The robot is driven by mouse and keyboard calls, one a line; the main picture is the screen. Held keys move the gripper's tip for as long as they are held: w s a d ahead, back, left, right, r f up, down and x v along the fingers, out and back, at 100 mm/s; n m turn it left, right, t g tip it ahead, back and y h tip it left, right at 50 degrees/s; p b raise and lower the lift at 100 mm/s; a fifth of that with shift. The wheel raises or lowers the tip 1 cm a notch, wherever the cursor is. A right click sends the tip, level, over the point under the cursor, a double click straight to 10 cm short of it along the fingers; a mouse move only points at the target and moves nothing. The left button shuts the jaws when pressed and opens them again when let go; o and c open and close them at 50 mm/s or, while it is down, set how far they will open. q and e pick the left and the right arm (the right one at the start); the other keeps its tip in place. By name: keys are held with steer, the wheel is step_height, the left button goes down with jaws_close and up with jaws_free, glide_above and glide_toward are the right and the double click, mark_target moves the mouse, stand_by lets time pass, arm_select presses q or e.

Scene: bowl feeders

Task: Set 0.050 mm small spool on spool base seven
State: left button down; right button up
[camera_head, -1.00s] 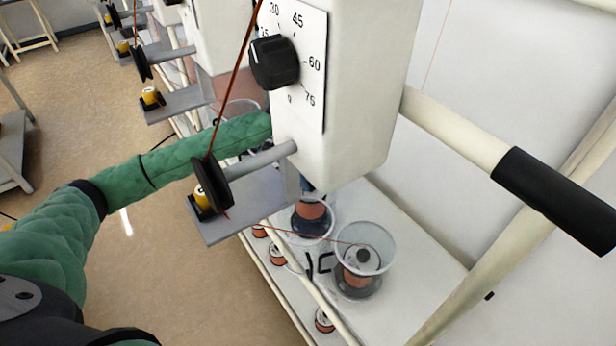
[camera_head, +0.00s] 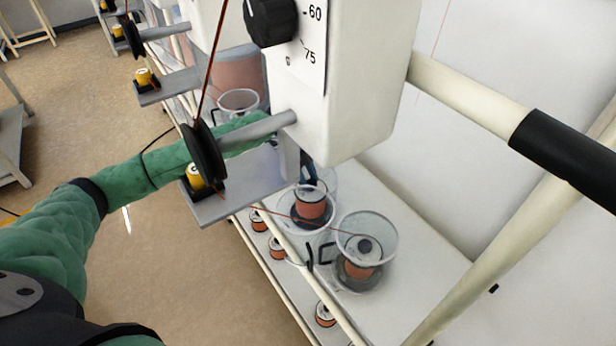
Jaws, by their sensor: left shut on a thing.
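A small copper-coloured spool (camera_head: 311,204) with a pale top stands upright at a dark round spool base (camera_head: 300,221) on the white shelf. Whether it touches the base is hard to tell. My left arm reaches in from the left and passes behind the grey bracket. My left gripper (camera_head: 311,183) is mostly hidden by the machine housing; its dark fingers come down on the spool's top and are shut on it. I cannot read the base's number or the spool's size. My right gripper is not in view.
A clear bowl (camera_head: 378,228) covers another spool (camera_head: 357,270) in front. Several spools, one here (camera_head: 325,314), stand on the lower ledge. The white housing (camera_head: 360,90), black pulley (camera_head: 204,155) and grey bracket (camera_head: 240,190) overhang the left arm. A pale rail with black grip (camera_head: 570,155) crosses at right.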

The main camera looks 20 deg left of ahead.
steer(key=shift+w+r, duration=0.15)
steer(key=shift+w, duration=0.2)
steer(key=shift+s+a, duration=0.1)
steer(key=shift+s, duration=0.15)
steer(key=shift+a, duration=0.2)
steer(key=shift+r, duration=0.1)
arm_select(q)
steer(key=shift+s, duration=0.1)
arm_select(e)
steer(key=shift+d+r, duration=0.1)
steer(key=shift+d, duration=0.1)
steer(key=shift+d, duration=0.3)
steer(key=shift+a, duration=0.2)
